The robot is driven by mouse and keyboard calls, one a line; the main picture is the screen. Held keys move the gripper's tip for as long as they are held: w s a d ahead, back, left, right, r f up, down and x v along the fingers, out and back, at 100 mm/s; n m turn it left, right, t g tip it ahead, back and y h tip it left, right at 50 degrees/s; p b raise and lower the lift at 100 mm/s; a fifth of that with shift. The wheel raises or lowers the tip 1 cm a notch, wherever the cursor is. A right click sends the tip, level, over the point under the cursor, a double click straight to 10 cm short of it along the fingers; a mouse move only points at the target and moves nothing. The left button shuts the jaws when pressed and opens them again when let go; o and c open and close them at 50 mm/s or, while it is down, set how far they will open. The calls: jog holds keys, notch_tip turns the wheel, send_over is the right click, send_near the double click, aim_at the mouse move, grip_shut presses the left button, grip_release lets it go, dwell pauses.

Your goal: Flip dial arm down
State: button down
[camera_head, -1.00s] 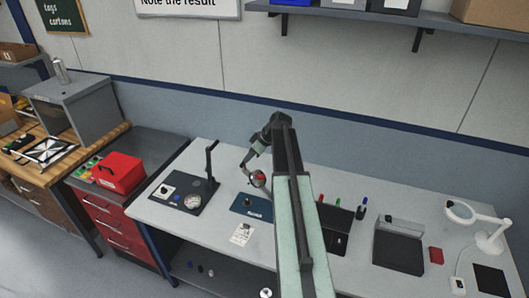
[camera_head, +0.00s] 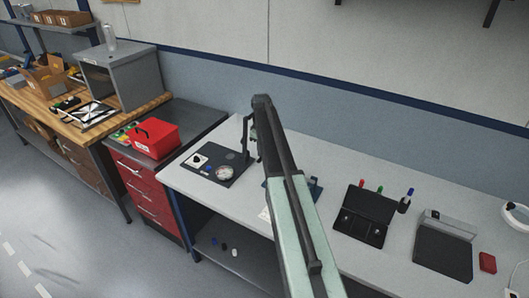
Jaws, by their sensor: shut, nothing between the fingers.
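The dial stand has a dark base plate (camera_head: 213,166) at the left end of the grey workbench. A round pale-faced dial (camera_head: 224,172) and a white part with a black knob (camera_head: 200,160) sit on the plate. A thin dark upright arm (camera_head: 245,135) stands at the plate's back right and appears raised; its top is close to or behind my arm in the picture. My arm's elbow is beside it, and my gripper is hidden behind my own arm links, so I cannot see its fingers or any contact.
A blue block (camera_head: 314,188) is partly hidden behind my arm. An open black case (camera_head: 363,214), a pen holder (camera_head: 404,205) and a grey fixture (camera_head: 443,250) stand to the right. A red toolbox (camera_head: 152,137) is on the red cabinet at left.

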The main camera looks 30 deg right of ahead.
jog(key=shift+a+f, duration=0.1)
jog(key=shift+f, duration=0.3)
jog(key=shift+s+a+b, duration=0.15)
jog(key=shift+s+b, duration=0.05)
jog(key=shift+b, duration=0.25)
jog(key=shift+s+a, duration=0.1)
jog(key=shift+r+p, duration=0.35)
jog(key=shift+p, duration=0.2)
notch_tip(320, 180, up, 8)
jog(key=p, duration=0.7)
jog(key=shift+d+f+p, duration=0.25)
jog(key=shift+d+p, duration=0.05)
jog(key=shift+p, duration=0.1)
jog(key=shift+w, duration=0.2)
